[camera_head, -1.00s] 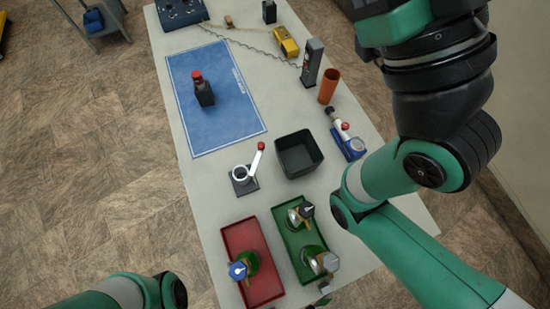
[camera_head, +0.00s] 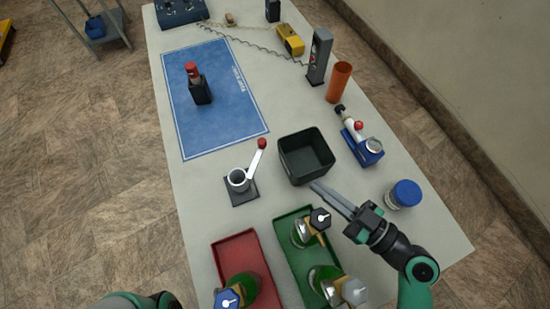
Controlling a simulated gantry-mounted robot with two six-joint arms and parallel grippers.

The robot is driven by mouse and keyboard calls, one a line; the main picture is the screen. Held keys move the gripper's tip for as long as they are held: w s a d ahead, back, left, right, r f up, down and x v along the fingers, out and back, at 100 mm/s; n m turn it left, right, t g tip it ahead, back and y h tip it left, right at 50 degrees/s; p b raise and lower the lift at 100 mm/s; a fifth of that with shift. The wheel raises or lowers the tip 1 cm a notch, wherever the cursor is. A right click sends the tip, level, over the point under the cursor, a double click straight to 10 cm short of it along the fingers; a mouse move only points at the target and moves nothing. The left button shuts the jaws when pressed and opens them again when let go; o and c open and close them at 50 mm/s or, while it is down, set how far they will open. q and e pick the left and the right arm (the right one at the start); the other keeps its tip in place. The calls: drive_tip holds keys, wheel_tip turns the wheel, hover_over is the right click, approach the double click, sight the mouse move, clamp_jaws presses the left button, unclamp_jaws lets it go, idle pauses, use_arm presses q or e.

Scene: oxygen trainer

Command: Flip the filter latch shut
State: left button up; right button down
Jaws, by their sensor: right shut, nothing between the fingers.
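A round metal holder (camera_head: 238,180) sits on a dark square base in the middle of the table. Its pale lever with a red knob (camera_head: 262,144) points up and to the right. A blue-based fixture (camera_head: 369,151) with a metal cylinder and another red-knobbed lever stands at the right; I cannot tell for sure which one is the filter latch. My right gripper (camera_head: 318,188) is shut and empty, its fingers pointing left at the near edge of the black bin, apart from both levers. My left arm shows only at the bottom edge, its gripper out of view.
A black bin (camera_head: 284,161) stands between the two fixtures. A blue-capped jar (camera_head: 404,194) is right of my right gripper. Red (camera_head: 226,255) and green (camera_head: 288,246) trays hold green bottles with fittings. An orange cup (camera_head: 339,82) stands behind. The blue mat (camera_head: 222,118) is mostly clear.

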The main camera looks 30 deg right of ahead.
drive_tip(key=b, duration=0.2)
approach(265, 145)
drive_tip(key=x, duration=0.7)
drive_tip(key=shift+s, duration=0.1)
